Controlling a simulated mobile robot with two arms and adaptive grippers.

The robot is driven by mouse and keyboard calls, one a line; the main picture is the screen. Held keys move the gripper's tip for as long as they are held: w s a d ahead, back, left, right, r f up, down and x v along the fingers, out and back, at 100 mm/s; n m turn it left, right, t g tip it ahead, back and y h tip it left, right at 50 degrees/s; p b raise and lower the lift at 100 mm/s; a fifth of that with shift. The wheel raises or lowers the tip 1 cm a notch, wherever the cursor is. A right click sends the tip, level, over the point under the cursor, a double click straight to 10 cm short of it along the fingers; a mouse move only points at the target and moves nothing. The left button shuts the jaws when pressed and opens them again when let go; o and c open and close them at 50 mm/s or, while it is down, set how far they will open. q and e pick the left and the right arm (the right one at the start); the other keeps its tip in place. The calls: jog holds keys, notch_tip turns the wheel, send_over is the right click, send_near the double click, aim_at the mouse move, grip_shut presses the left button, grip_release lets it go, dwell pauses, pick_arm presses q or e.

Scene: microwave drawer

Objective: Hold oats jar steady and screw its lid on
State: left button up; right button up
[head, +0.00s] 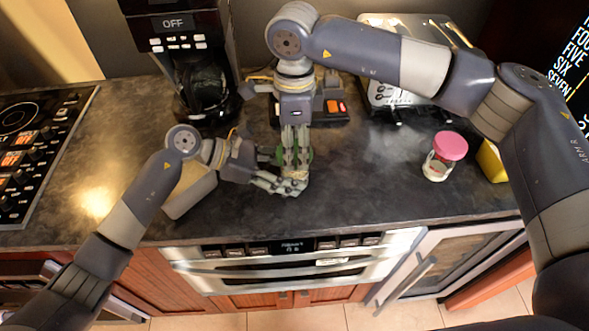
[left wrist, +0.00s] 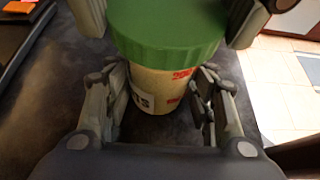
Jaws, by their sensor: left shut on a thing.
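The oats jar has a pale body (left wrist: 158,100) with red and dark print and a wide green lid (left wrist: 170,30). It stands upright on the counter, with the lid on top. My left gripper (left wrist: 160,110) is shut on the jar's body, one finger on each side below the lid. In the head view, my left gripper (head: 288,184) reaches in from the left, and only bits of the green lid (head: 265,154) show. My right gripper (head: 297,165) points down at the lid. Its fingers flank the lid in the left wrist view; whether they grip it is unclear.
A coffee maker (head: 195,60) and a toaster (head: 385,95) stand at the back. A pink-lidded jar (head: 440,160) stands to the right, near a yellow object (head: 492,160). A pale box (head: 190,192) sits by my left wrist. The counter's right-centre (head: 370,180) is clear.

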jog(key=m, duration=0.9)
jog(key=o, duration=1.1)
